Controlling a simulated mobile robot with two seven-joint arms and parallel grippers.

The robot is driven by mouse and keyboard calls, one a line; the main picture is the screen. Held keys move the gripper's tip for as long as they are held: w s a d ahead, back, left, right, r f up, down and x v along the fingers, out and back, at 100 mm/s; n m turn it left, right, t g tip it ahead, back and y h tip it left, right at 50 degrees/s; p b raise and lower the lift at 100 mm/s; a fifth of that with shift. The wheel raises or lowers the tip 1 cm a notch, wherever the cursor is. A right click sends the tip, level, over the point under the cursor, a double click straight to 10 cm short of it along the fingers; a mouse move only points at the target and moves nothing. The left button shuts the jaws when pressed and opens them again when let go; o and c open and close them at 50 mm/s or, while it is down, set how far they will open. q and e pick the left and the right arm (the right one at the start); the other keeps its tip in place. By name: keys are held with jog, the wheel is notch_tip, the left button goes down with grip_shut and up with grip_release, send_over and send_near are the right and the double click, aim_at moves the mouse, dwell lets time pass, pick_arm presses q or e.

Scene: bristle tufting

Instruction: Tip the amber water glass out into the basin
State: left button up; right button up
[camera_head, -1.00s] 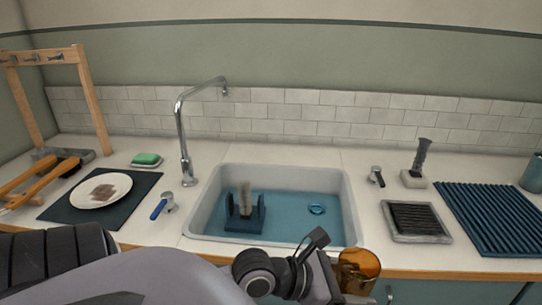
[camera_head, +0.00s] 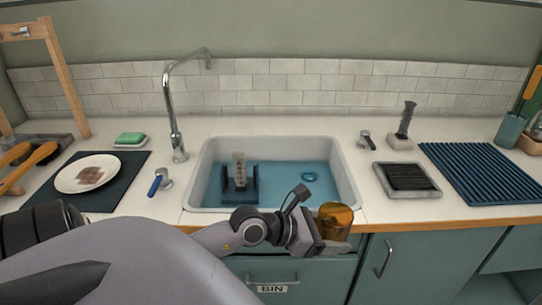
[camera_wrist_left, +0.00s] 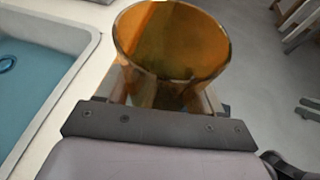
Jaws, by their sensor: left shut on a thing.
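The amber water glass (camera_head: 336,220) is held by my left gripper (camera_head: 322,238) at the front right corner of the basin. In the left wrist view the glass (camera_wrist_left: 172,45) stands between the fingers of my left gripper (camera_wrist_left: 168,95), its wide mouth facing the camera. The glass looks about upright in the head view. What is inside it cannot be made out. The basin (camera_head: 350,188) is white with a blue floor and lies behind and to the left of the glass; its edge also shows in the left wrist view (camera_wrist_left: 75,75). My right gripper is not in view.
A dark blue rack (camera_head: 240,196) with a grey piece and a blue ring (camera_head: 309,176) are in the basin. The faucet (camera_head: 176,110) stands behind it on the left. A grey tray (camera_head: 407,180) and a ribbed blue mat (camera_head: 480,170) lie to the right.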

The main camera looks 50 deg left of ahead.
pick_arm(q)
jog(key=shift+n+t+y, duration=0.3)
jog(key=shift+n+y, duration=0.4)
jog(key=shift+y, duration=0.1)
jog(key=w+a+f+b, duration=0.1)
jog(key=w+a, duration=0.1)
jog(key=a, duration=0.1)
jog(key=w+a+f+b, duration=0.1)
jog(key=w+a, duration=0.2)
jog(key=a, duration=0.1)
jog(key=w+a+f+b, duration=0.1)
jog(key=w+a, duration=0.1)
jog(key=a, duration=0.2)
jog(key=shift+w, duration=0.35)
jog(key=w+a+f+n+y+b, duration=0.1)
jog(key=w+a+b, duration=0.1)
jog(key=a, duration=0.3)
jog(key=w+a+f+n+y+b, duration=0.1)
jog(key=w+a+f+b, duration=0.1)
jog(key=a, duration=0.4)
jog(key=shift+a+t+b, duration=0.25)
jog(key=shift+t+b, duration=0.15)
jog(key=shift+b, duration=0.45)
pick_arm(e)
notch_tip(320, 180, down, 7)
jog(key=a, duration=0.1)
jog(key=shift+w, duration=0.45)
